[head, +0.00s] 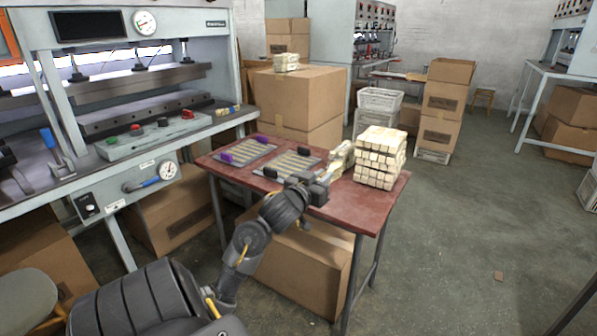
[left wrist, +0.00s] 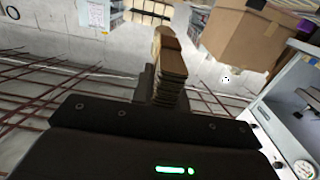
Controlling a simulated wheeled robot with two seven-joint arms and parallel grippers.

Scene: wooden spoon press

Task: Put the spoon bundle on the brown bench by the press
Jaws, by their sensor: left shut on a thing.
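The brown bench (head: 330,215) has a reddish-brown top and stands to the right of the press (head: 130,100). My left gripper (head: 322,180) reaches over the bench and is shut on a pale wooden spoon bundle (head: 341,157). The bundle also shows in the left wrist view (left wrist: 171,68), upright beyond the gripper's dark jaws. In the head view it is just left of a stack of pale spoon bundles (head: 379,158). I cannot tell whether the held bundle touches the bench top or the stack. My right gripper is in neither view.
Two slatted trays (head: 292,163) (head: 240,152) with dark and purple clips lie on the bench, left of my gripper. A large cardboard box (head: 298,95) stands behind the bench, with a small bundle (head: 286,61) on top. Open floor (head: 460,220) lies to the right.

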